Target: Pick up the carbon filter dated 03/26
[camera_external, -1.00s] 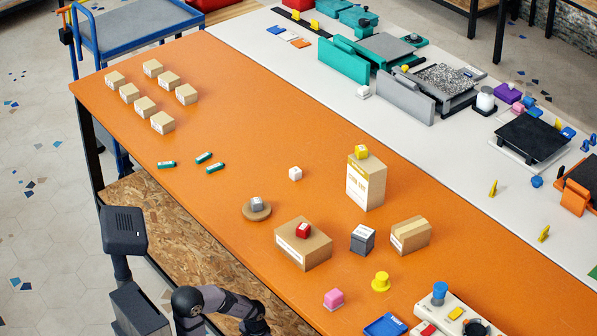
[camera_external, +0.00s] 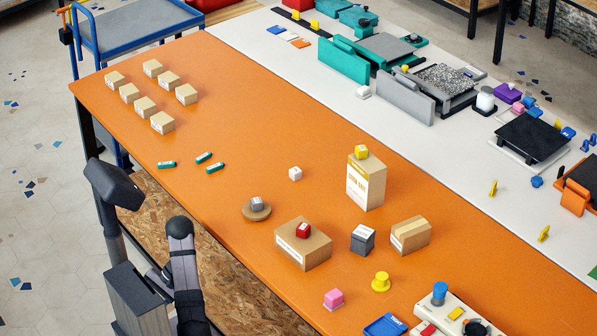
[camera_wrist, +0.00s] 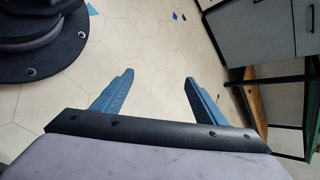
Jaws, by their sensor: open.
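I cannot read a 03/26 date on anything, so I cannot tell which thing is the carbon filter. A dark grey labelled box (camera_external: 362,239) stands on the orange table, right of centre. Several small cardboard boxes (camera_external: 161,122) with light labels stand at its far left end. A small grey cube (camera_external: 257,203) sits on a round brown disc (camera_external: 259,212). My gripper (camera_wrist: 159,77) shows in the wrist view with its two blue fingers wide apart, nothing between them, over the tiled floor. Its fingers cannot be made out in the external view.
On the orange table (camera_external: 270,120) stand a tall carton (camera_external: 366,184) with a yellow cube on top, a low carton (camera_external: 303,254) bearing a red cube, and another carton (camera_external: 411,236). Green batteries (camera_external: 204,157) lie left. The middle far side is clear.

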